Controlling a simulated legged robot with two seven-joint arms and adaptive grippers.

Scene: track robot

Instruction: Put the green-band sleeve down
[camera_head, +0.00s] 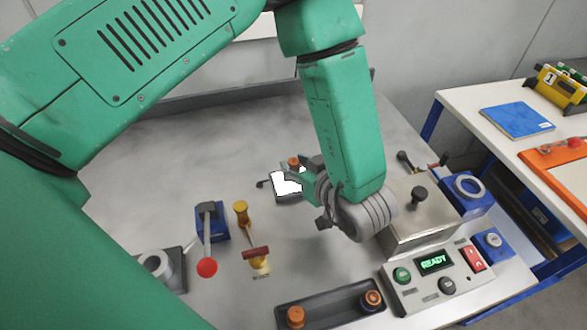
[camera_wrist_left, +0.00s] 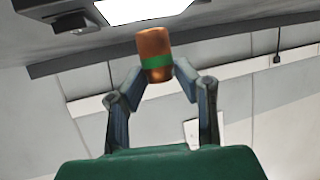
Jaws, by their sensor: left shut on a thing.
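The green-band sleeve (camera_wrist_left: 155,57) is a copper-coloured cylinder with a green band. In the left wrist view it sits between the two fingertips of my left gripper (camera_wrist_left: 153,76), which is shut on it. In the head view my left gripper (camera_head: 305,168) is beyond the forearm and partly hidden by it. A small copper top, probably the sleeve's (camera_head: 293,161), shows there beside a bright white panel (camera_head: 286,184). I cannot tell how far the sleeve is from the surface under it. My right gripper is not in view.
A dark tray (camera_head: 335,307) at the front holds two copper sleeves. A READY console (camera_head: 440,275) and a metal box (camera_head: 425,232) stand to the right. A red-knobbed lever (camera_head: 207,245) and a yellow-handled tool (camera_head: 247,235) are left of centre. The back left bench is clear.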

